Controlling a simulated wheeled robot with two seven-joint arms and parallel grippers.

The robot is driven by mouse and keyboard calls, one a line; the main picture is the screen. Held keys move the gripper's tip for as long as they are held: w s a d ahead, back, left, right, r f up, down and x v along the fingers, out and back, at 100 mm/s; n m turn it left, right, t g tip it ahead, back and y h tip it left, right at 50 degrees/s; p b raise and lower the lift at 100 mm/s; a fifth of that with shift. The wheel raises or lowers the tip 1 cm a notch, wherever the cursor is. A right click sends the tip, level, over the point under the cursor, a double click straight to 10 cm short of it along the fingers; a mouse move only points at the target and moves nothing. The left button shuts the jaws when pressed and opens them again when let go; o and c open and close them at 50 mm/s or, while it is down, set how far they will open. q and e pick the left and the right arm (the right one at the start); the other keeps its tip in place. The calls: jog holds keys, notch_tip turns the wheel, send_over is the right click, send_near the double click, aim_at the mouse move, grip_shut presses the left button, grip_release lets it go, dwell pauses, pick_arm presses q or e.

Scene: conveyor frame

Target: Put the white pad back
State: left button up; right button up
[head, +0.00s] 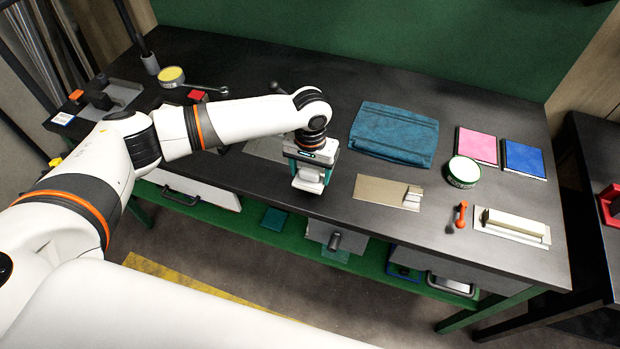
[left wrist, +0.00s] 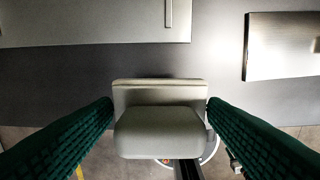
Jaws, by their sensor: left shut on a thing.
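My left gripper (head: 311,167) is shut on the white pad (head: 308,182), a small pale block with a rounded handle part. In the left wrist view the white pad (left wrist: 160,125) sits between the two green ribbed fingers of the left gripper (left wrist: 160,118). The pad is near the front edge of the black table (head: 240,190); I cannot tell whether it touches the top. My right gripper is not in view.
A beige plate with a small block (head: 380,191) lies right of the gripper. Behind are a folded blue cloth (head: 393,135) and a grey plate (head: 264,149), partly hidden by my arm. A round tin (head: 463,172), an orange-handled tool (head: 461,214) and a pale float (head: 512,226) lie farther right.

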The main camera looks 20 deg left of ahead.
aim_at(310, 182)
pick_arm(q)
jog(key=shift+f, duration=2.15)
jog(key=o, duration=1.1)
jog(key=shift+f, duration=0.15)
notch_tip(310, 182, up, 12)
jog(key=shift+r+b, duration=0.2)
jog(key=shift+b, duration=0.3)
